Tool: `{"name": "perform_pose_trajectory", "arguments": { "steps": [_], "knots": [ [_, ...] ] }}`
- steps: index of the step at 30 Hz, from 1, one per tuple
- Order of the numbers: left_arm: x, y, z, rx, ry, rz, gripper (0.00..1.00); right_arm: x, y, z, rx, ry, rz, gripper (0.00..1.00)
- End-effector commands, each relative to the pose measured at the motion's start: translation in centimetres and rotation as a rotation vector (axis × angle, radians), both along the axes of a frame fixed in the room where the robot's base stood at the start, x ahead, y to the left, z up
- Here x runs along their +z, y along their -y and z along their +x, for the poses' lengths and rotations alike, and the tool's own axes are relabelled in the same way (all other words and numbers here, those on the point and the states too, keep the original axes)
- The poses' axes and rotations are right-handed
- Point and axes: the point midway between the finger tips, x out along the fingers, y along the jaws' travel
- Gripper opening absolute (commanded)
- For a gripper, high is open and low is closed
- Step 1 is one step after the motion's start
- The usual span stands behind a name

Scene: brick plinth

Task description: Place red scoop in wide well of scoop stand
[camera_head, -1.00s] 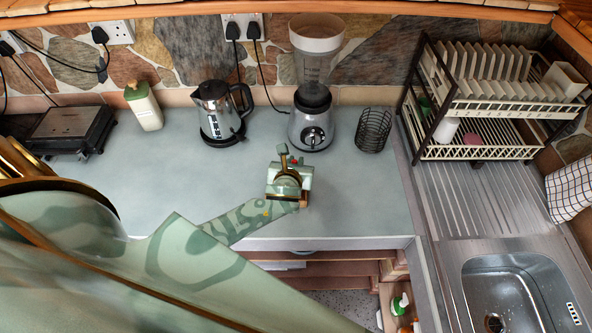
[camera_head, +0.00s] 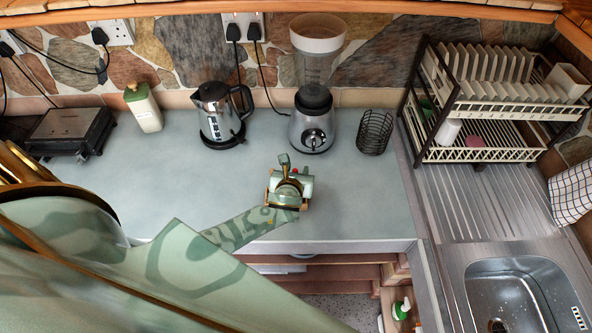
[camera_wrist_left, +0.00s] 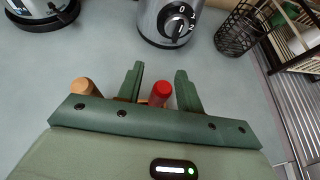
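My left gripper (camera_head: 286,165) is low over the counter's front part; in the left wrist view its two green fingers (camera_wrist_left: 160,88) stand apart. A red rounded end (camera_wrist_left: 160,94), seemingly the red scoop's handle, shows between them, closer to the right finger; a small red spot (camera_head: 296,171) shows beside the gripper in the head view. A tan rounded end (camera_wrist_left: 83,87) shows outside the left finger. The rest of both pieces is hidden by the gripper. A thin brown strip between the fingers may belong to the stand; the stand and its wells cannot be made out. My right gripper is not in view.
Behind the gripper stand a kettle (camera_head: 216,118), a blender (camera_head: 312,125) and a black wire basket (camera_head: 375,133). A dish rack (camera_head: 490,110) and sink (camera_head: 510,295) are to the right. The counter (camera_head: 170,190) is clear to the left and right of the gripper.

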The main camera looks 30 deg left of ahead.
Motion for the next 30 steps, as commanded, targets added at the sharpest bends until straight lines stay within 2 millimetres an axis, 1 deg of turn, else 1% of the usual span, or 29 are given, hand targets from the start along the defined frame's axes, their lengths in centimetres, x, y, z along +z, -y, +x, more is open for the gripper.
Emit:
{"name": "perform_pose_trajectory", "arguments": {
  "steps": [2, 5, 8, 9, 15, 18, 23, 30],
  "knots": [
    [0.4, 0.0, 0.0, 0.000, 0.000, 0.000, 0.36, 0.3, 0.0, 0.0, 0.000, 0.000, 0.000, 0.76],
    [0.9, 0.4, -1.0, -0.001, -0.001, -0.001, 0.36, 0.6, 0.0, 0.0, 0.001, 0.000, 0.000, 0.76],
    [2.0, 1.1, -2.7, 0.000, 0.001, -0.001, 0.36, 1.2, 0.0, 0.0, 0.001, 0.001, 0.000, 0.76],
    [2.4, 1.4, -3.6, -0.002, 0.000, -0.003, 0.36, 1.3, 0.0, 0.0, 0.001, 0.001, 0.000, 0.76],
    [4.6, 2.9, -7.3, -0.001, -0.001, -0.001, 0.36, 1.9, 0.0, 0.1, 0.001, 0.001, 0.000, 0.76],
    [5.3, 3.4, -8.6, -0.001, 0.000, 0.000, 0.36, 1.9, 0.0, 0.1, 0.001, 0.001, 0.000, 0.76],
    [6.0, 3.8, -9.7, 0.000, 0.000, 0.000, 0.36, 2.0, 0.0, 0.0, 0.001, 0.001, 0.000, 0.76],
    [5.8, 3.9, -9.9, 0.003, -0.002, -0.006, 0.36, 2.0, 0.0, 0.0, 0.001, 0.001, 0.000, 0.76]
  ]
}}
